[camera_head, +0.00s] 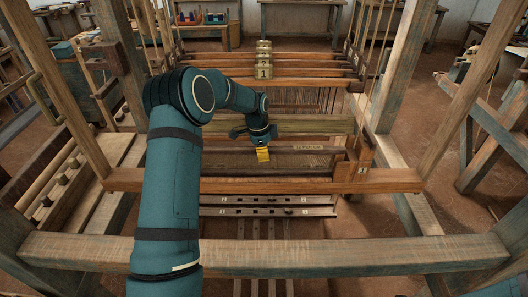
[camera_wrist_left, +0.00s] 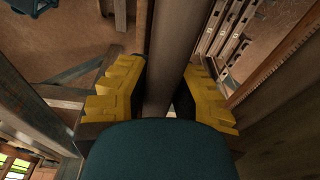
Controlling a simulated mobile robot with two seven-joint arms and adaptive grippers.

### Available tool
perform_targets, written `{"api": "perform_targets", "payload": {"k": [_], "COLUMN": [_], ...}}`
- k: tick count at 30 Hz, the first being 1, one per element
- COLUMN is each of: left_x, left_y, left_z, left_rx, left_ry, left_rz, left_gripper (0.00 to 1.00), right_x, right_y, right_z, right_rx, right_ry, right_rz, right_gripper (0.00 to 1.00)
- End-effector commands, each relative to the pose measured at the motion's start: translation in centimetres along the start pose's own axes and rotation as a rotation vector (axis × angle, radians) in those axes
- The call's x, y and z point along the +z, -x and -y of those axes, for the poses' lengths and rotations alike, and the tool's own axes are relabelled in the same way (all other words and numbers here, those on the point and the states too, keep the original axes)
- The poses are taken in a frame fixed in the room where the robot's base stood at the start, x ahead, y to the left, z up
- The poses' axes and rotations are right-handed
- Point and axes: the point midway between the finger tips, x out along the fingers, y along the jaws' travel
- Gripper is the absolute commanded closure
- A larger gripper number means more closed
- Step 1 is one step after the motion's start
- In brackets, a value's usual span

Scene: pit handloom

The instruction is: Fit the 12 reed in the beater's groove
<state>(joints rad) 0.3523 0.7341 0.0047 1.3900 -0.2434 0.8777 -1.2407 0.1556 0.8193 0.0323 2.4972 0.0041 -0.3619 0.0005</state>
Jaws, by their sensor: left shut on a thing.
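My left gripper (camera_head: 263,154) reaches into the loom from the left, its yellow fingers pointing down at a long dark brown bar (camera_head: 225,151). In the left wrist view the yellow fingers (camera_wrist_left: 163,95) lie on both sides of a smooth brown bar (camera_wrist_left: 168,45), shut on it. A pale label (camera_head: 307,149) sits on the bar right of the gripper; I cannot read it. Fine mesh (camera_head: 300,161) shows just below. I cannot tell whether this bar is the 12 reed or a part of the beater. The groove is hidden. My right gripper is not in view.
A wooden crossbeam (camera_head: 300,184) runs in front of the gripper, with a small block marked 3 (camera_head: 362,170) at its right. Slotted rails (camera_head: 265,211) lie below. Several shafts with brass number tags (camera_head: 264,72) stand behind. Thick posts (camera_head: 120,50) flank the loom.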

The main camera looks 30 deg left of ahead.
Motion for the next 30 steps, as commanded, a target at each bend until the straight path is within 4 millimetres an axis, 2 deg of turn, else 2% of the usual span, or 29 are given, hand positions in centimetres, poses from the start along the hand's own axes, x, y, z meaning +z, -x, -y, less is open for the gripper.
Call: {"api": "perform_targets", "payload": {"k": [12,13,15,24,26,30], "left_x": [0.0,0.0,0.0,0.0,0.0,0.0], "left_y": [0.1,0.1,0.1,0.3,0.8,3.1], "left_z": [0.0,0.0,0.0,0.0,0.1,0.2], "left_rx": [-0.001,-0.001,-0.001,-0.001,-0.001,-0.009], "left_ry": [0.000,0.000,0.000,0.000,0.000,0.001], "left_rz": [0.000,0.000,0.000,0.000,0.000,-0.002], "left_gripper": [1.00,0.69,0.49,0.49,0.49,0.49], "right_x": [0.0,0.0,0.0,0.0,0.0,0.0], "right_y": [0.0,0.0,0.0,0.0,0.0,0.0], "right_z": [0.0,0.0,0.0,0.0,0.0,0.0], "right_rx": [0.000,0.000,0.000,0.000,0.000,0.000], "right_ry": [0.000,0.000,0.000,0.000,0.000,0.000], "right_rz": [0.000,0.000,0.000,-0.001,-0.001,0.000], "right_gripper": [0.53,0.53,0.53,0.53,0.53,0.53]}}
